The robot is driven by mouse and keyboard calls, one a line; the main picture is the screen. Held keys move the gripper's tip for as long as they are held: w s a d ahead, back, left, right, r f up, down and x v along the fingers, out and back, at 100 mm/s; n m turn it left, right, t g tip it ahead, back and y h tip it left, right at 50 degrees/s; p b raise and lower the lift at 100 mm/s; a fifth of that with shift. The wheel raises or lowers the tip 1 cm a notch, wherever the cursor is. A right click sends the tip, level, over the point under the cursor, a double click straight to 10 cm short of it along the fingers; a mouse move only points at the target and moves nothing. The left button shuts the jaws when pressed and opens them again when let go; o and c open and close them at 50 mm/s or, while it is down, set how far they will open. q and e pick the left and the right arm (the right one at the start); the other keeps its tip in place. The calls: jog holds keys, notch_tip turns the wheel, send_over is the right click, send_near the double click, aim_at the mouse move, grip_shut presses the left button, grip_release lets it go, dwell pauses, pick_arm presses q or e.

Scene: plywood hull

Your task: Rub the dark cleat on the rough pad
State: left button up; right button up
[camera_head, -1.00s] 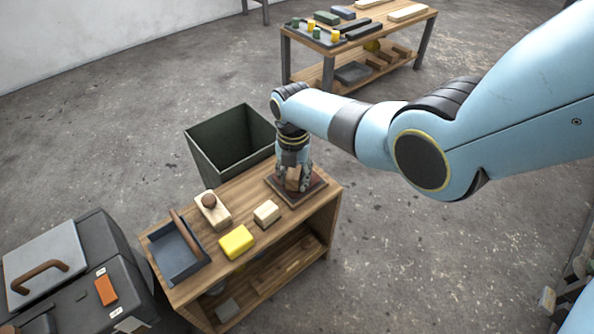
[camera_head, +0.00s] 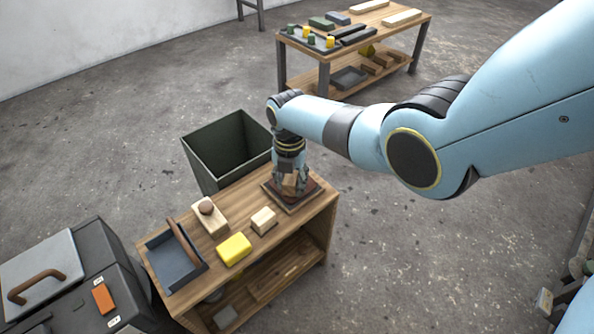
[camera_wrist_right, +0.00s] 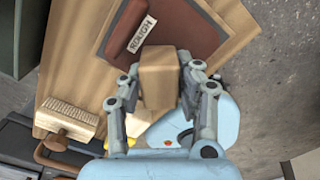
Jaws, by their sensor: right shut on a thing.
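My right gripper (camera_head: 290,184) points down over the rough pad and is shut on a brown wooden block, the cleat (camera_wrist_right: 158,72), which also shows small between the fingers in the head view (camera_head: 289,181). The rough pad (camera_head: 311,196) is a dark reddish-brown board on the near table's far right end. In the right wrist view the pad (camera_wrist_right: 185,28) bears a white label reading ROUGH. The cleat is over the pad's edge in that view; I cannot tell whether it touches. My left gripper is not in view.
A dark green bin (camera_head: 215,165) stands behind. A second table (camera_head: 350,50) is farther back.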

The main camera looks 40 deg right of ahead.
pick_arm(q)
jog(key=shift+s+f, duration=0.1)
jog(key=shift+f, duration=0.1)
pick_arm(e)
jog(key=shift+d+f, duration=0.15)
jog(key=shift+d, duration=1.6)
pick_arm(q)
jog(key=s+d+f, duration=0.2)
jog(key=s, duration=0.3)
pick_arm(e)
notch_tip(320, 180, up, 7)
jog(key=p, duration=0.6)
jog(key=shift+w, duration=0.1)
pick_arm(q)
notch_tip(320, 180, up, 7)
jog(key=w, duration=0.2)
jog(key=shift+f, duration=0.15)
